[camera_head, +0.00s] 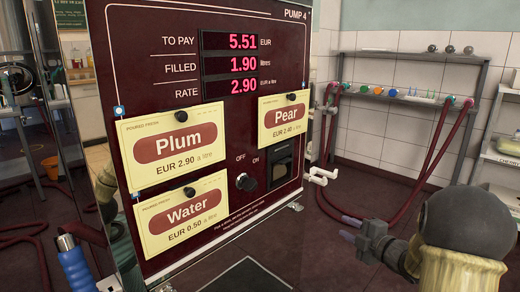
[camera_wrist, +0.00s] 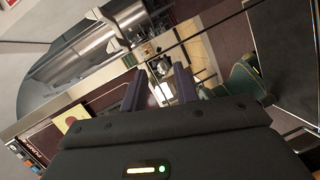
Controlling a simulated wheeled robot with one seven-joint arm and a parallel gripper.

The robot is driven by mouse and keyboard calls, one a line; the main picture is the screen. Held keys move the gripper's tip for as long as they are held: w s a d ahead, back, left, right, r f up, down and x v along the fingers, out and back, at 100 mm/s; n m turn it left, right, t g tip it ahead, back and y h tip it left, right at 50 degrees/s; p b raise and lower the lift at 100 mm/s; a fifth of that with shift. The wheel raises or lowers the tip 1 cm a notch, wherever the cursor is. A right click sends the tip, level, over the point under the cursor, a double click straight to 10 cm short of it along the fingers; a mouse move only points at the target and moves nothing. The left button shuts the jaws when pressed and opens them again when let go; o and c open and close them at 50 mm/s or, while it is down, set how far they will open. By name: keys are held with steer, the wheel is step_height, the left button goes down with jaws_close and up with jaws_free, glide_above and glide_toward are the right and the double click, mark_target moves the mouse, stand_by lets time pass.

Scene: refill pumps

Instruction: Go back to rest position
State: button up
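My gripper (camera_head: 344,227) is at the lower right in the head view, in front of and to the right of the pump panel (camera_head: 225,130), touching nothing that I can see. In the wrist view my gripper (camera_wrist: 159,70) shows two dark fingers standing apart, with nothing held between them. The panel reads 5.51 EUR to pay, 1.90 litres filled and rate 2.90. It carries a Plum card (camera_head: 172,150), a Pear card (camera_head: 284,121) and a Water card (camera_head: 184,212). A dark knob (camera_head: 245,182) sits between the OFF and ON marks.
White hooks (camera_head: 322,174) stick out from the panel's right side. Red hoses (camera_head: 440,150) hang from a wall shelf (camera_head: 400,96) and run across the floor. A metal shelf unit (camera_head: 500,150) stands at the right edge. A blue-handled thing (camera_head: 74,264) is at the lower left.

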steer(key=s+a+f+m+g+h+p, duration=0.15)
steer(key=s+a+m+g, duration=0.25)
steer(key=s+m, duration=0.4)
steer(key=s+a+f+m+g+h+p, duration=0.1)
steer(key=s+a+f+m+g+h, duration=0.2)
steer(key=s+m, duration=0.45)
steer(key=s+a+f+m+g+h+p, duration=0.15)
steer(key=s+a+m+g+h, duration=0.3)
steer(key=s, duration=0.65)
step_height(320, 180, up, 38)
steer(key=y+p, duration=0.1)
steer(key=p, duration=3.6)
steer(key=shift+w+d+r+m+y, duration=0.15)
steer(key=shift+w+d+m+y, duration=0.15)
steer(key=shift+w+m, duration=0.1)
steer(key=shift+c, duration=0.5)
